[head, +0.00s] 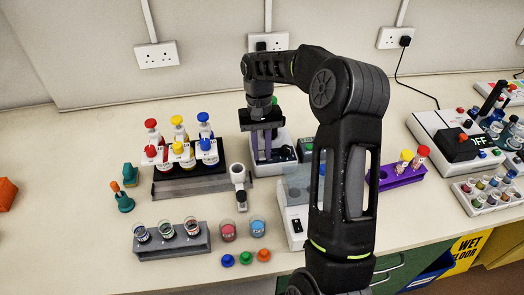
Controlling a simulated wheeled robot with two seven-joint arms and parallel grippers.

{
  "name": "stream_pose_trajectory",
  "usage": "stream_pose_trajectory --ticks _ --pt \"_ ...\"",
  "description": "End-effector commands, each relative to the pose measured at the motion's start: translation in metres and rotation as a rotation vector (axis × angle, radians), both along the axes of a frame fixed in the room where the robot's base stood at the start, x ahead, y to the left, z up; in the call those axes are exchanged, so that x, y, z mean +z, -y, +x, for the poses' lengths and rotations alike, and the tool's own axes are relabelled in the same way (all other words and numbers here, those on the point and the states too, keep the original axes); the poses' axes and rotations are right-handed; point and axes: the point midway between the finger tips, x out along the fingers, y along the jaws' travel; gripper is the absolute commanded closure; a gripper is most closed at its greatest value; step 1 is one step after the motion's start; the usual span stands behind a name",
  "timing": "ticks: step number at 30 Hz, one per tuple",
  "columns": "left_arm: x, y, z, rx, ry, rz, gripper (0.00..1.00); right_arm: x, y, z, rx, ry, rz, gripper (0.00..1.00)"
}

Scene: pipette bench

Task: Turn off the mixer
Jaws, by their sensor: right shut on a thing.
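My right arm reaches across the middle of the head view, and its gripper (262,122) points down at the back of the bench. I cannot tell which. A white device with a black rocker switch (296,226) on its front stands nearer me, partly hidden by my right arm. I cannot tell for certain which device is the mixer, nor the switch's position. My left gripper is not in view.
A dark rack (190,186) of bottles with red, yellow and blue caps stands left. A grey rack (180,252) of jars, two loose jars and coloured caps are in front. A purple rack (385,184) and white equipment (425,124) stand right. The front left bench is clear.

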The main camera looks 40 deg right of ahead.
Motion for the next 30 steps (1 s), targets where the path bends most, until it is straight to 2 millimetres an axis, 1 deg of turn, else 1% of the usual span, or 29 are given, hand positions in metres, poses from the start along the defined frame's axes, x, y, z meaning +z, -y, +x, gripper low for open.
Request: stream_pose_trajectory --ticks 10,11,18,30 --pt "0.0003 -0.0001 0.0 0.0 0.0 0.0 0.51 0.0009 0.0005 0.0009 0.0 -0.016 0.01 1.0" --pt "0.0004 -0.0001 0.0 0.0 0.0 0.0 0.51 0.0009 0.0006 0.0009 0.0 -0.016 0.01 0.78" --pt "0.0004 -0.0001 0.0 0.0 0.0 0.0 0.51 0.0006 0.0003 0.0008 0.001 -0.016 0.01 0.58" --pt "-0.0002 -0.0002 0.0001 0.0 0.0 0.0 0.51 0.0003 0.0003 -0.0001 0.0 -0.003 0.001 0.58"
